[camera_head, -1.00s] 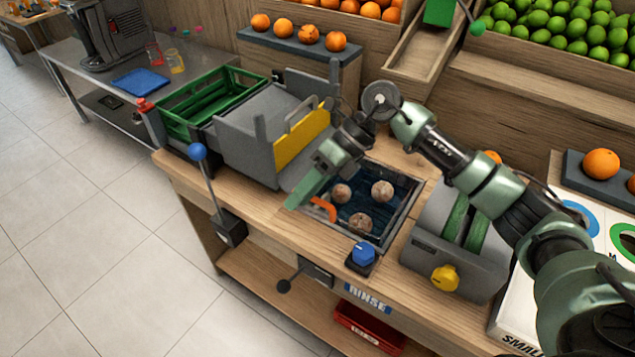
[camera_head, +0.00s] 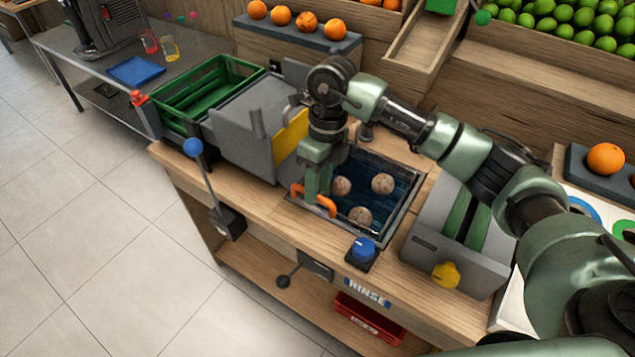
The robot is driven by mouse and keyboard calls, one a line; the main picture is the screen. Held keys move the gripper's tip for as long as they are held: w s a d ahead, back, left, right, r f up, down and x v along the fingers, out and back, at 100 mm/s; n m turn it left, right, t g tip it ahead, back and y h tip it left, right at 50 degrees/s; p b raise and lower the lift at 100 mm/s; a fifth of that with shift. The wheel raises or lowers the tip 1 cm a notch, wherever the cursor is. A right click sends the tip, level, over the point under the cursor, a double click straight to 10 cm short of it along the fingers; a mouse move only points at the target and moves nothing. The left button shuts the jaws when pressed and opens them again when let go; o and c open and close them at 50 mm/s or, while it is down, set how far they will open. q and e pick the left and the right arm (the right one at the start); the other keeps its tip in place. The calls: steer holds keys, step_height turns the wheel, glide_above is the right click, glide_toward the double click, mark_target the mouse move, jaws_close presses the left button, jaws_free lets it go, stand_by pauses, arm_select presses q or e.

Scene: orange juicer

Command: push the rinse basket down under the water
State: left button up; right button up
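The rinse basket sits in the dark sink (camera_head: 405,205) set into the wooden counter. Its orange handle (camera_head: 327,204) stands at the sink's near left side. Three brownish round fruits (camera_head: 382,183) lie in the basket against blue water; I cannot tell how deep the basket sits. My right gripper (camera_head: 312,194) points down at the handle, with orange showing on both sides of its green fingers. The fingers hide the handle's middle, so I cannot tell whether they grip it or only touch it. My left gripper is not in view.
A grey machine with a yellow panel (camera_head: 291,137) stands left of the sink, with a green crate (camera_head: 205,92) beyond. A blue knob (camera_head: 363,247) is at the sink's near edge. A grey unit with a yellow knob (camera_head: 445,274) stands to the right.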

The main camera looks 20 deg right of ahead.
steer(key=shift+f, duration=0.2)
jaws_close()
stand_by(1.3)
